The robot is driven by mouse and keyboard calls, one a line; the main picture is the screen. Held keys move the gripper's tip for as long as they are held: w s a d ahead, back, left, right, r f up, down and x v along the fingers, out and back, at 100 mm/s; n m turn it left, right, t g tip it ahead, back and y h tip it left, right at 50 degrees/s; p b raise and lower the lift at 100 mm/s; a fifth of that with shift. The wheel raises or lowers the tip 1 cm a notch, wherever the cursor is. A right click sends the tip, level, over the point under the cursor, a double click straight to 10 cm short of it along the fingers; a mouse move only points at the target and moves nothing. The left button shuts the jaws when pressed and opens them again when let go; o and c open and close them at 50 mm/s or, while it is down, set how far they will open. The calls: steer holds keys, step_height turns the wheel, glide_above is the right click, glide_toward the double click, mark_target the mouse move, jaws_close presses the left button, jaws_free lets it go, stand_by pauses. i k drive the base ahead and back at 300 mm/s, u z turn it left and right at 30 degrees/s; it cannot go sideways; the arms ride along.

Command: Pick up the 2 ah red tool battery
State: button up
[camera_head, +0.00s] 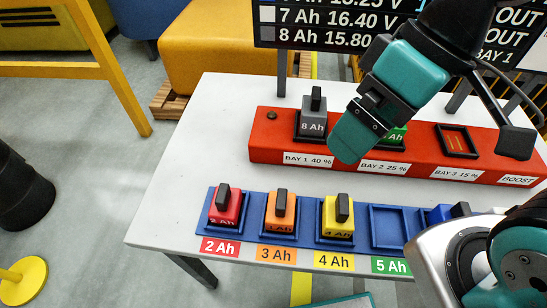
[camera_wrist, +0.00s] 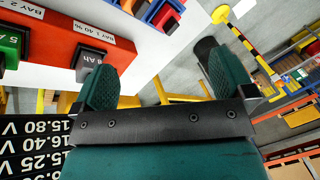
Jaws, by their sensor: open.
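The red 2 Ah battery (camera_head: 225,209) with a black top grip stands in the leftmost slot of the blue rack (camera_head: 257,238), above a red "2 Ah" label. My gripper (camera_head: 350,142) hangs over the red charging station (camera_head: 270,152), beyond and to the right of the red battery. In the wrist view, my gripper (camera_wrist: 165,82) has its two teal fingers spread apart with nothing between them. In the head view, it hides part of the green battery (camera_head: 396,136).
An orange battery (camera_head: 279,215) and a yellow battery (camera_head: 338,220) stand right of the red one. The 5 Ah slot (camera_head: 388,228) is empty. A grey 8 Ah battery (camera_head: 313,118) sits in bay 1. The white table (camera_head: 190,150) is clear left of the rack.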

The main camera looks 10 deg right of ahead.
mark_target(224, 211)
steer(key=k, duration=0.5)
steer(key=u, duration=2.45)
steer(key=i, duration=2)
steer(key=z, duration=2.55)
